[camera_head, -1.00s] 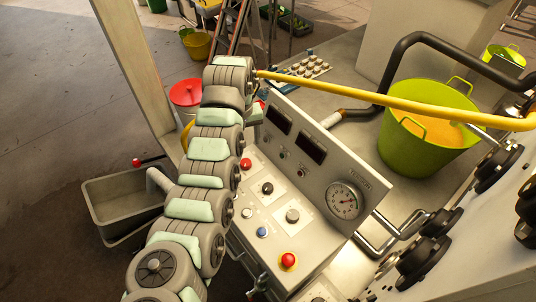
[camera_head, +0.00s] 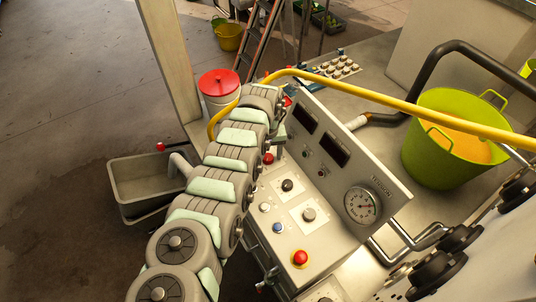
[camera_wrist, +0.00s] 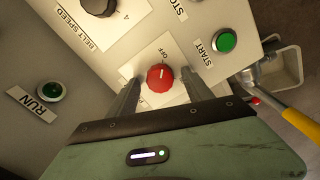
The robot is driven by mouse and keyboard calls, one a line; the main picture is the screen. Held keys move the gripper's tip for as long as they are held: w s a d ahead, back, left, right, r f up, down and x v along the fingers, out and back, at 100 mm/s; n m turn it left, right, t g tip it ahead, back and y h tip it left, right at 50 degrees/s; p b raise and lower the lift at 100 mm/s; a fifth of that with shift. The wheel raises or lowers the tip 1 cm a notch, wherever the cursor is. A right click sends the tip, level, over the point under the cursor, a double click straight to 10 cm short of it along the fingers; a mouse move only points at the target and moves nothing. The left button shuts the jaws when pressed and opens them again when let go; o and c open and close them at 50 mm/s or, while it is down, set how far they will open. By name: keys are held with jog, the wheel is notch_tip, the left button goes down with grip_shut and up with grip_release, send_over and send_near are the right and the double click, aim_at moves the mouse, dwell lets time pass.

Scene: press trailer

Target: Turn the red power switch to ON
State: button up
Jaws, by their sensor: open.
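The red power switch (camera_wrist: 160,78) is a round red knob on a white plate (camera_wrist: 157,45) in the wrist view. Its pale mark points toward the word OFF just above it. Lettering lower on the plate is mostly hidden by a finger. My gripper (camera_wrist: 160,84) is open, with one finger to the left of the knob and one to the right. Gaps show between the fingers and the knob. In the head view my arm covers part of the control panel (camera_head: 330,225), and the gripper is hidden there.
In the wrist view, a black belt speed knob (camera_wrist: 99,5) lies above left, a green START button (camera_wrist: 226,41) right, and a green RUN lamp (camera_wrist: 50,91) left.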

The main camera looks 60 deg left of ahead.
grip_shut()
dwell(0.7)
